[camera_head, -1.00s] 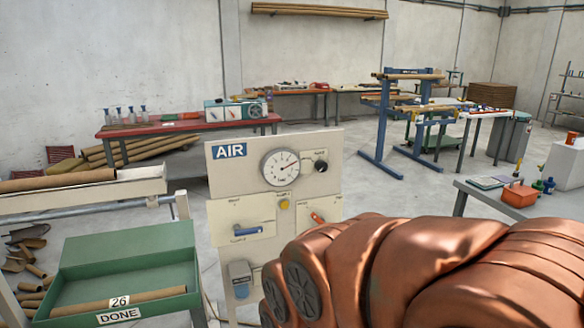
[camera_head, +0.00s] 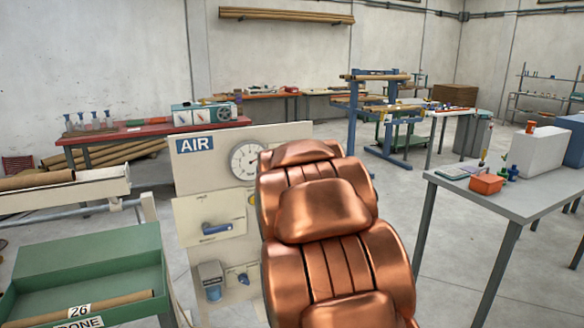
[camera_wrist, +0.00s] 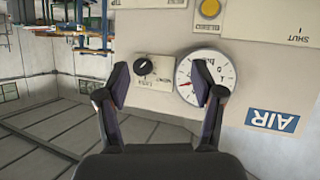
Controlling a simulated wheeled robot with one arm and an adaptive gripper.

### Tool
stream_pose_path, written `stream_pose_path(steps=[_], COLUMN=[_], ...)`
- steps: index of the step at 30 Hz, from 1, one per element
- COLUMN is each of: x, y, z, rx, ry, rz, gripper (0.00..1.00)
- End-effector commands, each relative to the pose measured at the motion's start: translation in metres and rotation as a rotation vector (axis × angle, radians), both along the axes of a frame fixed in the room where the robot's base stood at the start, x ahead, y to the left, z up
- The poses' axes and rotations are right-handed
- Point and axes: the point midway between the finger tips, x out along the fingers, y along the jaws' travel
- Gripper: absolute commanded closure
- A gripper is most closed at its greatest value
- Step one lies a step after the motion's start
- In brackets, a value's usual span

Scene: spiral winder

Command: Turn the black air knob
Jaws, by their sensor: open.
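The black air knob (camera_wrist: 145,65) shows in the wrist view on a pale plate, next to the round dial gauge (camera_wrist: 205,77). My gripper (camera_wrist: 168,88) is open and empty, its two dark fingers apart. In the picture the knob lies between the fingers, nearer the left one; I cannot tell how far away it is. In the head view the AIR panel (camera_head: 184,215) stands upright with the gauge (camera_head: 246,161) near its top. There my copper-coloured arm hides the knob and my gripper.
The panel also carries a blue-handled valve (camera_head: 216,228) and a yellow button (camera_wrist: 210,9). A green tray (camera_head: 90,262) with a cardboard tube stands at left. A grey table (camera_head: 520,195) with an orange box (camera_head: 487,184) stands at right. Open floor lies behind.

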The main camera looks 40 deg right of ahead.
Motion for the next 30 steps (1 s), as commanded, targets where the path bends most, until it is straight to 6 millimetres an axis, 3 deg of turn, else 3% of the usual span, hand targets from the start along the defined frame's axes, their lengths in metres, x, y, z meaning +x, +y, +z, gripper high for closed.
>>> stream_pose_path(steps=[1,3,10,15,23,30], x=[0.009,0.023,0.049,0.053,0.059,0.083], y=[-0.024,-0.049,-0.105,-0.12,-0.125,-0.133], z=[-0.001,0.006,0.015,0.014,0.014,0.015], rx=[-0.024,-0.058,-0.112,-0.114,-0.11,-0.111], ry=[-0.051,-0.129,-0.342,-0.426,-0.459,-0.459], rz=[0.006,0.036,0.175,0.264,0.307,0.307], gripper=[0.33,0.33,0.33,0.33,0.33,0.33])
